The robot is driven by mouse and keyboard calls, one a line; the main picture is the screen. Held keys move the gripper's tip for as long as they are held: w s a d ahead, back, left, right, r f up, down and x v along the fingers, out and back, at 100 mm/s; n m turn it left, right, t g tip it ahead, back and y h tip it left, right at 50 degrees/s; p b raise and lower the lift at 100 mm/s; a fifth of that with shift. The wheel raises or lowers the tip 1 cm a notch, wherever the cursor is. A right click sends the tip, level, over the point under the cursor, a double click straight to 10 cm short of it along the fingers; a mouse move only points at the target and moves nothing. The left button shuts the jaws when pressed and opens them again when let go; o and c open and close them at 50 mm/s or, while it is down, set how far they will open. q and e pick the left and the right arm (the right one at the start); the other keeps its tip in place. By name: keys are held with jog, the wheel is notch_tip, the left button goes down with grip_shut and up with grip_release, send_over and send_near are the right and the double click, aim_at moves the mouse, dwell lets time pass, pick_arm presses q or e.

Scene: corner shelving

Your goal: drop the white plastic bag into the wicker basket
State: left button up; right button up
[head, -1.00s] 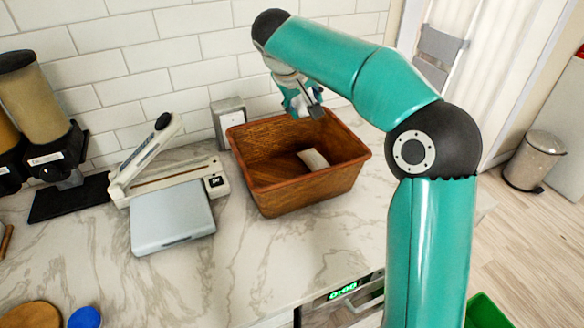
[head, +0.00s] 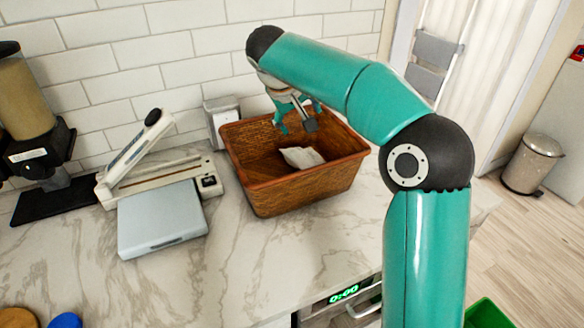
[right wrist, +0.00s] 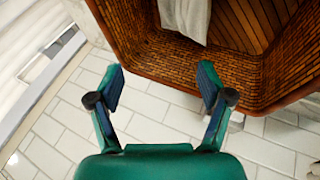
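The wicker basket (head: 262,190) is brown and stands on the marble counter near the back wall. The white plastic bag (head: 300,157) lies inside it, on the floor of the basket. The bag also shows at the top of the right wrist view (right wrist: 186,16), against the woven inside (right wrist: 180,60). My right gripper (head: 297,124) hangs over the back part of the basket, above and apart from the bag. In the right wrist view its fingers (right wrist: 161,82) are spread wide with nothing between them. My left gripper is not in view.
A bag sealer (head: 150,165) with a raised lever and a grey flat-topped device (head: 160,218) stand left of the basket. A small metal box (head: 222,118) is behind it. A dispenser (head: 30,110) stands far left. The counter in front (head: 225,275) is clear.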

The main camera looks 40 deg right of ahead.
dwell(0.3)
jog(key=v, duration=1.2)
jog(key=shift+w+d, duration=0.1)
